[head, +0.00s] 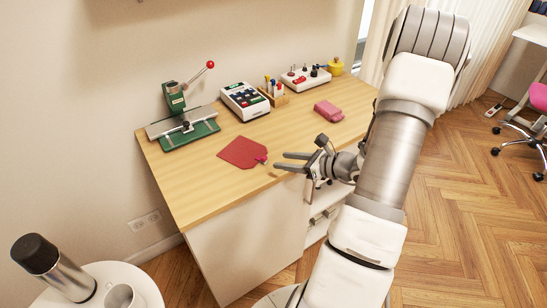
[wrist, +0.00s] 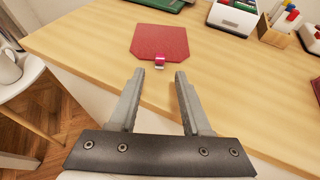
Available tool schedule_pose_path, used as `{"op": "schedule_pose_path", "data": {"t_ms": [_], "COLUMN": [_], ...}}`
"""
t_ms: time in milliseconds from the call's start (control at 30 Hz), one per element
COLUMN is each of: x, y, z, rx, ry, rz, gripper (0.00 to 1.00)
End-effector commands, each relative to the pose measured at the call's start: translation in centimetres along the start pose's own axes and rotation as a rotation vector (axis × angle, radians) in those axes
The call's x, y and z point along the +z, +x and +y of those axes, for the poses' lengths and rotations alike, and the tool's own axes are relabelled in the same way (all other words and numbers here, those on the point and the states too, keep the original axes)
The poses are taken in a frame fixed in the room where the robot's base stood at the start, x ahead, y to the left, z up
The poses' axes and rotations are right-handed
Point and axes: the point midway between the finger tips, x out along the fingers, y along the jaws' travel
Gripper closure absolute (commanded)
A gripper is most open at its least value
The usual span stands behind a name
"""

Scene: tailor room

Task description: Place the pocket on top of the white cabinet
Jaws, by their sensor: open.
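A flat red piece that looks like the pocket (head: 240,153) lies on the wooden worktop, with a small pink and metal tab at its near end. In the wrist view the red pocket (wrist: 160,40) lies straight ahead, its tab just beyond my fingertips. My gripper (head: 278,161) is open and empty, to the right of the pocket in the head view. In the wrist view my gripper (wrist: 160,75) has its fingers spread on either side of the line to the tab, apart from it. White cabinet fronts (head: 245,245) with drawers stand under the worktop (head: 190,180).
A green press (head: 187,130), a keypad device (head: 244,101), a pen holder (head: 273,92), a white switch box (head: 306,78) and a pink block (head: 329,110) stand along the worktop. A round white table (head: 140,280) with a flask (head: 55,268) and mug (head: 120,297) is at lower left.

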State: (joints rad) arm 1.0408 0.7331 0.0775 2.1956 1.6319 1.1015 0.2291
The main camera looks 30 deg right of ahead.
Motion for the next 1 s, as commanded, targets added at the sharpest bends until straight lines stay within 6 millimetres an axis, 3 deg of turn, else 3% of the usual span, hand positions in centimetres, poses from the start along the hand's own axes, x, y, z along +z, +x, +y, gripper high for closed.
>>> {"op": "schedule_pose_path", "data": {"t_ms": [100, 333, 1000], "x": [0.1, 0.0, 0.2], "y": [-2.5, -5.2, -5.4], "z": [-0.1, 0.0, 0.1], "rx": [-0.004, -0.002, 0.007], "ry": [0.0, 0.001, -0.012], "rz": [0.0, -0.001, 0.002], "gripper": [0.52, 0.52, 0.52]}}
